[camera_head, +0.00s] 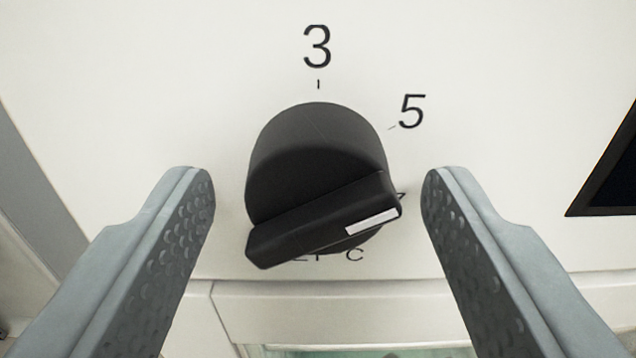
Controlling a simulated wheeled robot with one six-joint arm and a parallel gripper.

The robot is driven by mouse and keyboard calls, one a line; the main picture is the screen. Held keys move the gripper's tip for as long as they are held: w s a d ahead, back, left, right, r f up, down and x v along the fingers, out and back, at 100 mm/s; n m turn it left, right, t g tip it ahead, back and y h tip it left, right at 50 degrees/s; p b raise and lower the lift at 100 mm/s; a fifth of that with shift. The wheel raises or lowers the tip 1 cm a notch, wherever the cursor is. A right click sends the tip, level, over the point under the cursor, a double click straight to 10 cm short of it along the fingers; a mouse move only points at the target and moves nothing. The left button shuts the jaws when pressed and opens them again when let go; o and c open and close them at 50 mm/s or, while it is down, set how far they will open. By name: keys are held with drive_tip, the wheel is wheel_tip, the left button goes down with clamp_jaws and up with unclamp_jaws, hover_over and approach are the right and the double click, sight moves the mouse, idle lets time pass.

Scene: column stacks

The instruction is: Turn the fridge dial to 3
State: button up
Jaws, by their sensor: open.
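The black fridge dial (310,150) sits on a white panel (150,90) in the middle of the view. Its raised grip bar lies tilted, low at the left and higher at the right. A white pointer stripe (372,221) marks the bar's right end, close to the partly hidden 7. The mark 3 (317,46) is straight above the dial with a short tick, and the 5 (411,111) is at its upper right. Lettering below the dial is partly covered. My gripper (318,190) is open, one finger on each side of the dial, with visible gaps.
A dark panel (610,175) is at the right edge. Below the dial, the white panel ends at a seam, with a pale frame and a greenish glassy strip (360,352) under it. The panel around the dial is clear.

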drive_tip(key=shift+c, duration=0.4)
drive_tip(key=c, duration=0.9)
drive_tip(key=shift+n, duration=0.3)
drive_tip(key=n, duration=1.1)
drive_tip(key=shift+d, duration=0.1)
drive_tip(key=shift+n, duration=0.3)
